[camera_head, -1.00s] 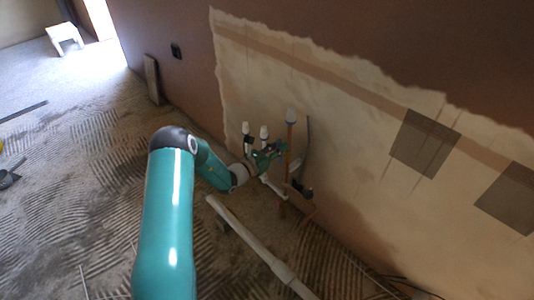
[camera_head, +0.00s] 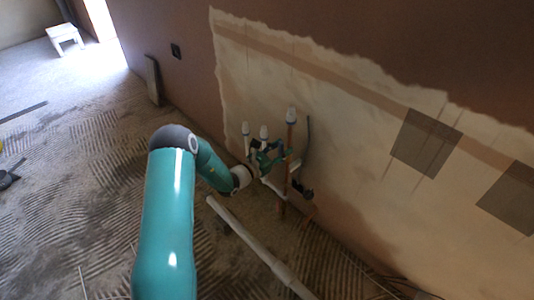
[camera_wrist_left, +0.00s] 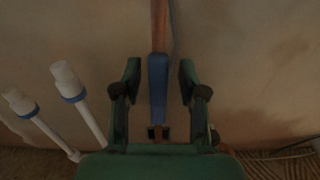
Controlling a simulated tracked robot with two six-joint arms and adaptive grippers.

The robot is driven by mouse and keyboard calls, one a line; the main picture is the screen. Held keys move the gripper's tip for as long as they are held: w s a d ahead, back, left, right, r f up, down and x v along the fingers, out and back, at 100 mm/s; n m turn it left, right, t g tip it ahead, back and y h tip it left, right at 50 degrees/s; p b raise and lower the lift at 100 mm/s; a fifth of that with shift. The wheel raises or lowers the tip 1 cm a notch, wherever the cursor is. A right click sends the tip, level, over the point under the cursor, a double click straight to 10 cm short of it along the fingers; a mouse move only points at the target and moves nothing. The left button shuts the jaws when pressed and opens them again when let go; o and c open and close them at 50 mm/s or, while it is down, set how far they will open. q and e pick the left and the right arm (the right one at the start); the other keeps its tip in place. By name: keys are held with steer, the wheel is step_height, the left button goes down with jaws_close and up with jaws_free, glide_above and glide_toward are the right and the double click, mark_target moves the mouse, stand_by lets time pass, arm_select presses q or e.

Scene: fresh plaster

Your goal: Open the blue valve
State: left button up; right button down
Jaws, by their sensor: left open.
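The blue valve (camera_wrist_left: 158,88) shows in the left wrist view as a long, narrow blue handle, upright along a copper pipe (camera_wrist_left: 160,25). My left gripper (camera_wrist_left: 159,72) is open, with one finger on each side of the handle in that view and a visible gap on both sides. I cannot tell how deep the handle sits between the fingers. In the head view, my left gripper (camera_head: 271,158) is at the pipes by the wall, beside the copper pipe (camera_head: 290,140). It hides most of the valve there. My right gripper is not in view.
White-capped pipes (camera_head: 264,132) stand close to the left gripper; two show at the left of the wrist view (camera_wrist_left: 72,88). A long pale pipe (camera_head: 255,240) lies on the ridged floor. The plastered wall (camera_head: 345,130) is close behind the pipes.

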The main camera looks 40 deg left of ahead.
arm_select(q)
steer(key=s+a+p, duration=0.1)
steer(key=s+p, duration=0.1)
steer(key=s, duration=1)
steer(key=shift+r, duration=0.1)
steer(key=s+d+f+m+g+h, duration=0.3)
steer(key=d+g, duration=0.1)
steer(key=d, duration=0.4)
steer(key=s+d+f+m+g+h, duration=0.2)
steer(key=d+m+g+h, duration=0.15)
steer(key=d, duration=0.45)
steer(key=s+d+f+m+g+h, duration=0.3)
steer(key=d+m, duration=0.1)
steer(key=d, duration=0.4)
steer(key=s+d+f+m+g+y, duration=0.3)
steer(key=s+f+m+g, duration=0.15)
steer(key=s+m, duration=0.35)
steer(key=s+d+f+m+g+y, duration=0.3)
steer(key=s+f+m+g, duration=0.15)
steer(key=s+m, duration=0.25)
steer(key=w+d+m+t+y, duration=0.1)
steer(key=w+d+m+t, duration=0.2)
steer(key=m, duration=0.4)
step_height(320, 180, up, 34)
steer(key=p, duration=3.3)
steer(key=shift+w+a+g+p, duration=0.3)
steer(key=shift+a+g, duration=0.05)
steer(key=shift+g, duration=0.1)
